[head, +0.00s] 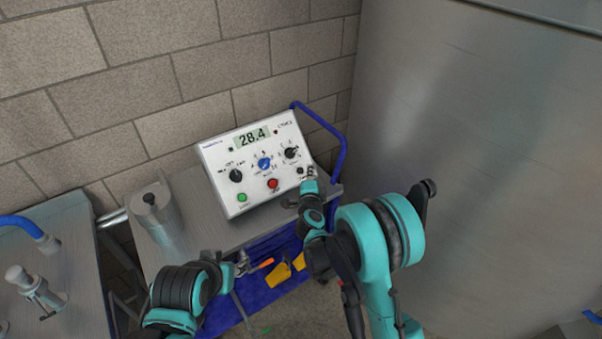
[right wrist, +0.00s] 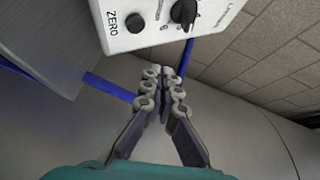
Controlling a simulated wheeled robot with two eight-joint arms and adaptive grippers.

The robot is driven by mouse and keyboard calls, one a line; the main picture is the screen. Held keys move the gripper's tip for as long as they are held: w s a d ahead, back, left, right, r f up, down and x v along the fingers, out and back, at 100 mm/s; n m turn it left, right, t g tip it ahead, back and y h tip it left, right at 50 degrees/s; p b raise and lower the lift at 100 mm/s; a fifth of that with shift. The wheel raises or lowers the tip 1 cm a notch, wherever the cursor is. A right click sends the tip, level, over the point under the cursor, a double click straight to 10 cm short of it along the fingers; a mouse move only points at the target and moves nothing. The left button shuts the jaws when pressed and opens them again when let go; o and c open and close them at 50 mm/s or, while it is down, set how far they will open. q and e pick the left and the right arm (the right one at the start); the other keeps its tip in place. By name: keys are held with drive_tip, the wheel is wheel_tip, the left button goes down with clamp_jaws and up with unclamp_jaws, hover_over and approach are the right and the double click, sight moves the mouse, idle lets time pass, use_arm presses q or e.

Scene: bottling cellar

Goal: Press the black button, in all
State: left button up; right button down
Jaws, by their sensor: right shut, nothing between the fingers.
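A white control box (head: 252,168) with a display reading 28.4 stands tilted on a grey bench by the wall. Its black button (head: 300,170) is at the lower right of its face, partly crowded by my right gripper (head: 309,173). In the right wrist view the black button (right wrist: 135,22) shows clearly, beside the word ZERO. There my right gripper (right wrist: 163,73) is shut and empty, its tips apart from the button in the picture; I cannot tell the depth gap. My left gripper (head: 243,263) hangs low in front of the bench; its fingers are too small to judge.
The box also bears a green button (head: 242,197), a red button (head: 272,183), a blue knob (head: 264,163) and black knobs (head: 235,175). A blue hose (head: 343,150) runs behind it. A grey canister (head: 158,212) stands left; a large steel tank (head: 480,150) fills the right.

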drive_tip(key=shift+w+a+f+b, duration=0.5)
drive_tip(key=shift+w+f, duration=0.2)
drive_tip(key=shift+f, duration=0.1)
drive_tip(key=shift+w+a+f+b, duration=0.45)
drive_tip(key=shift+w+a+f, duration=0.05)
drive_tip(key=shift+w+f, duration=0.25)
drive_tip(key=shift+s, duration=0.1)
drive_tip(key=shift+w+a+f+b, duration=0.2)
drive_tip(key=shift+w+f+b, duration=0.1)
drive_tip(key=shift+b, duration=0.1)
drive_tip(key=shift+w+a+f+b, duration=0.2)
drive_tip(key=shift+w+f+b, duration=0.05)
drive_tip(key=shift+f+b, duration=0.1)
idle(1.0)
drive_tip(key=shift+r, duration=0.2)
drive_tip(key=shift+s+d+r, duration=0.4)
drive_tip(key=shift+s+r, duration=0.1)
drive_tip(key=shift+s, duration=0.05)
drive_tip(key=shift+s+d+r+p, duration=0.45)
drive_tip(key=shift+s+d+r, duration=0.1)
drive_tip(key=shift+s+r, duration=0.25)
drive_tip(key=shift+s+d+r+p, duration=0.45)
drive_tip(key=shift+s+d+r, duration=0.1)
drive_tip(key=shift+s+r, duration=0.25)
